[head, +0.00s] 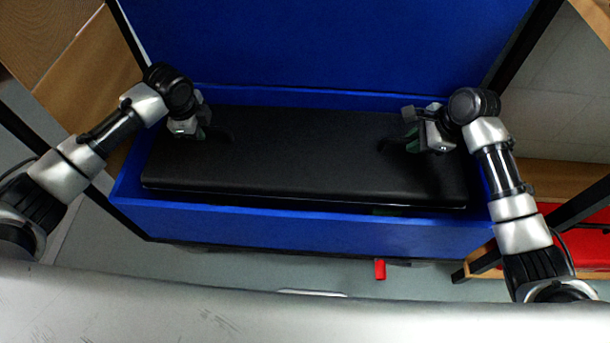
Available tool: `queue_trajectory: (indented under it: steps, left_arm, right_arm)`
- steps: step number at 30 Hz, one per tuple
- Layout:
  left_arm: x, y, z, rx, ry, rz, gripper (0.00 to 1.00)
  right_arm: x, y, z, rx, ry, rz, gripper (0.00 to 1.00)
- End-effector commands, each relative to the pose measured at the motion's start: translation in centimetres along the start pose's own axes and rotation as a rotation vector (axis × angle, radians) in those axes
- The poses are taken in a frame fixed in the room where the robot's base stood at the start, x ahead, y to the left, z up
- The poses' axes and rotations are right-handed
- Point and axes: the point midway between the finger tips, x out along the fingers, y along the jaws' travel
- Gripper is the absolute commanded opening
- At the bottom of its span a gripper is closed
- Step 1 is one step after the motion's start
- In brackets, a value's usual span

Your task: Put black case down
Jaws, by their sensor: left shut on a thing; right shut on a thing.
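The black case (305,155) is a long, flat, dark box lying level inside the blue open-topped box (320,230). Its front edge shows just behind the blue front wall; its underside is hidden, so I cannot tell whether it rests on the bottom. My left gripper (203,133) is shut on the case near its left end. My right gripper (413,142) is shut on the case near its right end. The fingertips are partly hidden by the gripper bodies, and the exact grip points are hard to see.
A tall blue panel (320,40) rises behind the box. Dark frame posts (523,42) stand at both sides. A small red object (380,269) lies in front below the box. Wooden boards (72,68) are at the left, and a red surface (585,237) is at the right.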

Motion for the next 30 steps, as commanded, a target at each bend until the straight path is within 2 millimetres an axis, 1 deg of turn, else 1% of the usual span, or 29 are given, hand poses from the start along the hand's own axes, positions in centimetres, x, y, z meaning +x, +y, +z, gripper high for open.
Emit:
queue_trajectory:
  steps: [1,3,14,20,30]
  left_arm:
    - [-0.5,-0.4,0.2,-0.002,-0.003,-0.01,0.0]
    - [-0.5,-0.4,0.2,-0.002,-0.003,-0.01,0.0]
    - [-0.3,-0.3,0.2,-0.002,-0.003,-0.01,0.0]
    - [0.3,-0.2,0.2,-0.002,-0.003,-0.01,0.0]
    - [1.9,0.1,0.2,-0.002,-0.003,-0.01,0.0]
  right_arm:
    - [-0.4,-0.3,0.1,-0.007,0.001,-0.008,0.0]
    - [-0.5,-0.3,0.1,-0.007,0.001,-0.008,0.0]
    - [-0.3,-0.2,0.0,-0.007,0.001,-0.007,0.0]
    - [0.2,-0.1,-0.2,-0.007,0.001,-0.007,0.0]
    - [1.7,0.2,-0.8,-0.007,0.001,-0.007,0.0]
